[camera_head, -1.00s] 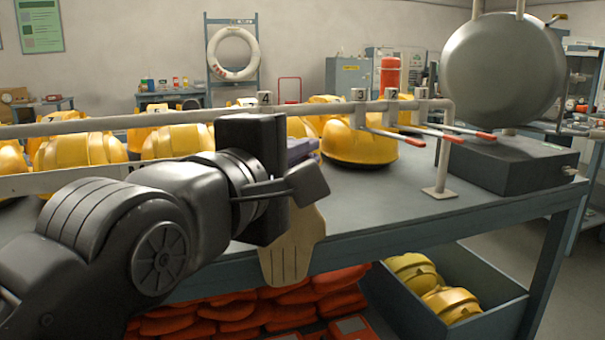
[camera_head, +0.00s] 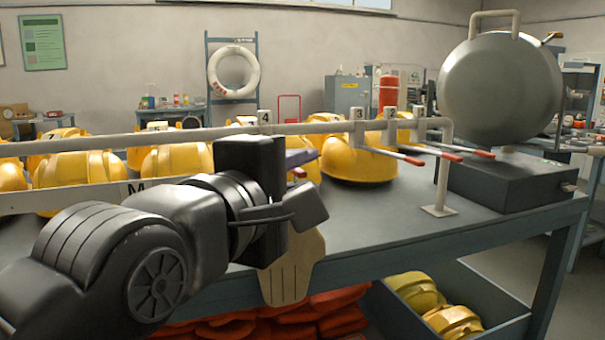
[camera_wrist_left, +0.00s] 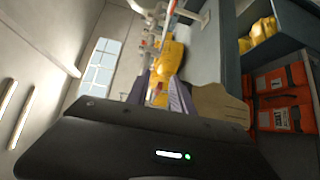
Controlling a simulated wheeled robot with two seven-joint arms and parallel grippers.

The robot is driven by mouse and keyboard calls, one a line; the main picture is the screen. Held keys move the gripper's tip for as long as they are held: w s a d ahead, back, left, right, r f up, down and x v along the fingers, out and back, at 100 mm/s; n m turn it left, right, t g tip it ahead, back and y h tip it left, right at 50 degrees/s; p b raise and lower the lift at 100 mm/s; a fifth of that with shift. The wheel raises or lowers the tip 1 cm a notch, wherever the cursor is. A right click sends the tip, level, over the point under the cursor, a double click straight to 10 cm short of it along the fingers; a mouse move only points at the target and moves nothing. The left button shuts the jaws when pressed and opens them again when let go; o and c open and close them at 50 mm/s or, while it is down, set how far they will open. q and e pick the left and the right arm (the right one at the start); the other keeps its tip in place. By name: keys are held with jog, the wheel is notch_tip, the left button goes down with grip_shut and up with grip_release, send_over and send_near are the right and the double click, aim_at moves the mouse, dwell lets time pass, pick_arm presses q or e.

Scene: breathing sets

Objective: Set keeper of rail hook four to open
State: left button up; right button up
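The pale rail (camera_head: 200,134) runs above the bench and carries small numbered tags. The number four tag (camera_head: 265,117) stands just behind and above my left gripper (camera_head: 301,164). A red lever tip (camera_head: 299,173) shows just under a purple finger in the head view. In the left wrist view, the purple fingers of my left gripper (camera_wrist_left: 160,95) stand apart, with a small red tip (camera_wrist_left: 156,88) between or just beyond them. I cannot tell whether they touch it. My gripper body hides hook four and most of its keeper. My right gripper is not in view.
Red-tipped levers (camera_head: 400,156) of the neighbouring hooks stick out to the right. A grey drum (camera_head: 500,90) stands at the right.

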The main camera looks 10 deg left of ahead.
pick_arm(q)
jog(key=v, duration=0.7)
jog(key=shift+s, duration=0.35)
